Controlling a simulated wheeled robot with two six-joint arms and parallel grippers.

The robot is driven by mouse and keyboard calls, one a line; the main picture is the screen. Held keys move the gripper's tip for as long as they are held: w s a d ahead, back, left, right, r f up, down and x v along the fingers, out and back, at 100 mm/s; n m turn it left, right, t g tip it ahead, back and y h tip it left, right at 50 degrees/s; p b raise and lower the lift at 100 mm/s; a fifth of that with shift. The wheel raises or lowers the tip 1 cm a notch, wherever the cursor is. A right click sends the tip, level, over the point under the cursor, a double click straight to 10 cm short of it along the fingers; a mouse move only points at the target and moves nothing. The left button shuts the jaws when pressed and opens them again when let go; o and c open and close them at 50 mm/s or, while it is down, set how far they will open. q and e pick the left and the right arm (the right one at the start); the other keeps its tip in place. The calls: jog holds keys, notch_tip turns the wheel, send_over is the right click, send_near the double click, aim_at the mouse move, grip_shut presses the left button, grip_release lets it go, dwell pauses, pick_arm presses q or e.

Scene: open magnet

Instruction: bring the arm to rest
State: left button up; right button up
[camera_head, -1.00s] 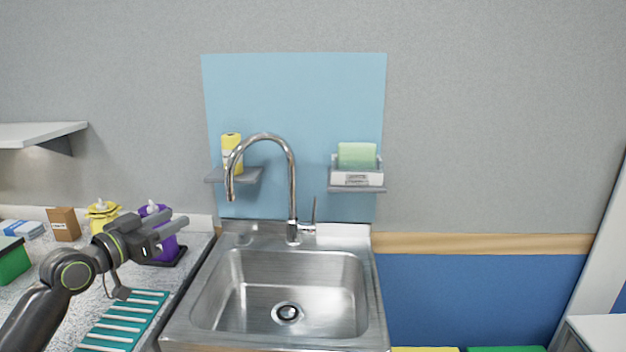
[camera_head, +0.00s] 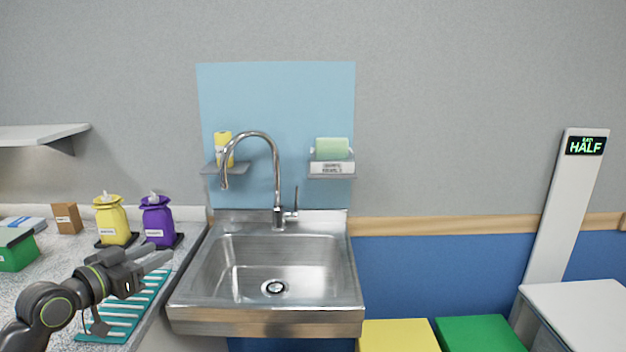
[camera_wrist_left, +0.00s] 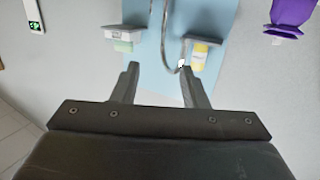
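My left gripper (camera_head: 150,262) is raised over the teal ribbed mat (camera_head: 125,312) on the counter, left of the sink. In the left wrist view my left gripper (camera_wrist_left: 162,85) has its two fingers wide apart with nothing between them. The steel faucet, a yellow bottle and the wall shelves show beyond the fingers there, upside down. My right gripper is not in view.
A steel sink (camera_head: 275,275) with a tall faucet (camera_head: 279,175) stands right of the counter. A yellow dispenser (camera_head: 110,222) and a purple dispenser (camera_head: 157,225) stand behind the gripper. Yellow (camera_head: 398,336) and green (camera_head: 478,335) bins are low at right.

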pick_arm(q)
jog(key=s+d+f+n+g+y, duration=0.1)
jog(key=s+d+f+g+y, duration=0.1)
jog(key=s+f, duration=0.7)
jog(key=s+d+f+g+y, duration=0.25)
jog(key=s+f, duration=0.35)
jog(key=f, duration=0.8)
jog(key=s+a+f+n+g+y, duration=0.2)
jog(key=s+f+g, duration=0.15)
jog(key=s, duration=0.85)
jog(key=s+a+f+n+g+y, duration=0.1)
jog(key=s+f+n+g+y, duration=0.3)
jog(key=s, duration=0.9)
notch_tip(320, 180, down, 26)
jog(key=a+m+h, duration=0.1)
jog(key=a+h, duration=0.1)
jog(key=s+d+f+g, duration=0.1)
jog(key=s+f, duration=1.3)
jog(key=f, duration=0.1)
jog(key=shift+s+d+g, duration=0.35)
jog(key=shift+s+g, duration=0.05)
